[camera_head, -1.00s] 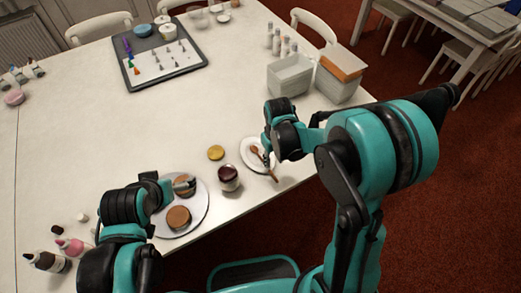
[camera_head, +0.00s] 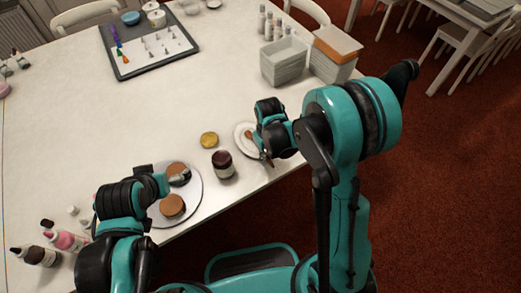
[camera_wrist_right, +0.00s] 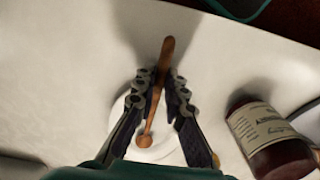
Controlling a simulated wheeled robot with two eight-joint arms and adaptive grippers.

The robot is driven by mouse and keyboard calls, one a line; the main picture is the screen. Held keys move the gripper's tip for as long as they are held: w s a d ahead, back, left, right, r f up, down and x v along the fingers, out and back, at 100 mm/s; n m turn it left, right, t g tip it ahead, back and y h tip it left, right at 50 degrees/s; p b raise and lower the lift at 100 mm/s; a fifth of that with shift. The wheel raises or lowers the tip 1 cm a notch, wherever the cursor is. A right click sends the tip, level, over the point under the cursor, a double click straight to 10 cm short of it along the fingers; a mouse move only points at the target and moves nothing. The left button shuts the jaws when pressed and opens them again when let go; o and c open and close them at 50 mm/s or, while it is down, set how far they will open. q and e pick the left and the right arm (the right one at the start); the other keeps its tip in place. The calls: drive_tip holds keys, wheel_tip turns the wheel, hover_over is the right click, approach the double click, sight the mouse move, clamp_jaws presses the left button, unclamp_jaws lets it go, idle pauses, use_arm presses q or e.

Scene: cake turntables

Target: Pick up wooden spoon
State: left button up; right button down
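The wooden spoon (camera_wrist_right: 166,58) lies on a small white plate (camera_head: 238,136), its handle reaching past the rim. In the right wrist view its small round end is on the plate. My right gripper (camera_wrist_right: 160,87) is open, with one finger on each side of the handle and narrow gaps showing beside the wood. In the head view my right gripper (camera_head: 262,148) hides much of the spoon and plate. My left gripper (camera_head: 180,179) is over the round board with brown cakes; whether its fingers are open or shut is unclear.
A dark jar (camera_head: 223,172) stands left of the plate, also close in the right wrist view (camera_wrist_right: 262,128). A yellow round item (camera_head: 209,140) is near it. Brown cakes (camera_head: 172,206) sit on a round board (camera_head: 158,217). Bins (camera_head: 284,66) stand behind; mid-table is clear.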

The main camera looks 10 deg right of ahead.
idle(0.3)
drive_tip(key=shift+r+p, duration=0.3)
drive_tip(key=shift+r, duration=0.2)
drive_tip(key=r, duration=0.1)
drive_tip(key=r+p, duration=0.2)
drive_tip(key=r, duration=0.1)
drive_tip(key=shift+s+d, duration=0.25)
drive_tip(key=shift+d, duration=0.05)
drive_tip(key=s+d+r+p, duration=0.3)
drive_tip(key=s+d+r, duration=0.3)
drive_tip(key=s+d, duration=0.1)
drive_tip(key=shift+s+d, duration=0.25)
drive_tip(key=shift+d, duration=0.2)
